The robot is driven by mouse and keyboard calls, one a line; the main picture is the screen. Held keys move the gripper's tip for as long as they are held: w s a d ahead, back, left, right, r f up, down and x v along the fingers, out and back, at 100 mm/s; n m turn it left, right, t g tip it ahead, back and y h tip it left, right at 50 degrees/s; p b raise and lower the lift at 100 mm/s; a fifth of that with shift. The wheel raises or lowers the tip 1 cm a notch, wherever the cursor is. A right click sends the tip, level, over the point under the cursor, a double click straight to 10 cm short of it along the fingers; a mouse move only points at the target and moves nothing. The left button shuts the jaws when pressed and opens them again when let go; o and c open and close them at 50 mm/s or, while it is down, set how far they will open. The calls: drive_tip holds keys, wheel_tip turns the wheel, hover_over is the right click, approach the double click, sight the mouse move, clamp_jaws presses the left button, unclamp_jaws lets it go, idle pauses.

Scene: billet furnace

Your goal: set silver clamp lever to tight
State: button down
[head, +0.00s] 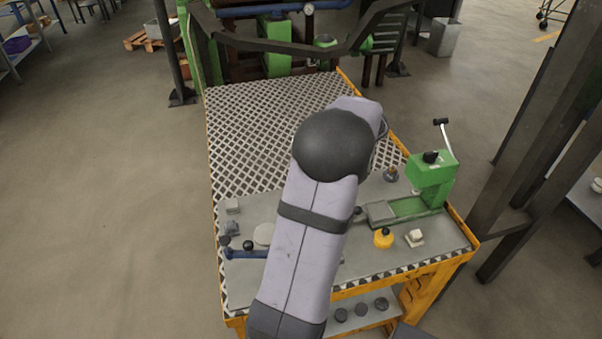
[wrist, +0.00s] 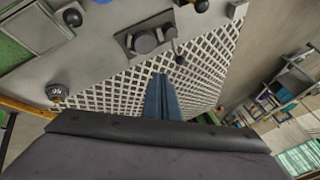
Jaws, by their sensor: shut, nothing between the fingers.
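A silver lever (head: 446,137) with a black knob rises from the green press at the right of the bench in the head view. In the wrist view, a grey fixture (wrist: 122,42) with dark round parts carries a short metal arm with a black ball knob (wrist: 180,60). I cannot tell which of these is the silver clamp lever, or its setting. My gripper (wrist: 160,77) is shut and empty, with its blue fingers over the white lattice surface, apart from the fixture and knob in the picture. In the head view my arm hides the gripper and the fixture.
The green press (head: 432,178) stands at the bench's right. A yellow knobbed piece (head: 383,239) and a pale block (head: 415,236) lie near the front. A blue bar (head: 245,254) with black knobs is left of my arm. The lattice surface (head: 250,135) at the back is clear.

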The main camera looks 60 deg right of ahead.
drive_tip(key=shift+w+f, duration=0.1)
drive_tip(key=p+x, duration=0.2)
drive_tip(key=x, duration=0.7)
drive_tip(key=shift+w+f, duration=0.1)
drive_tip(key=shift+f, duration=0.05)
drive_tip(key=w+p, duration=0.2)
drive_tip(key=w, duration=0.1)
drive_tip(key=shift+a+f, duration=0.2)
drive_tip(key=shift+f, duration=0.15)
drive_tip(key=shift+w+f, duration=0.2)
drive_tip(key=shift+w, duration=0.3)
drive_tip(key=shift+n, duration=0.3)
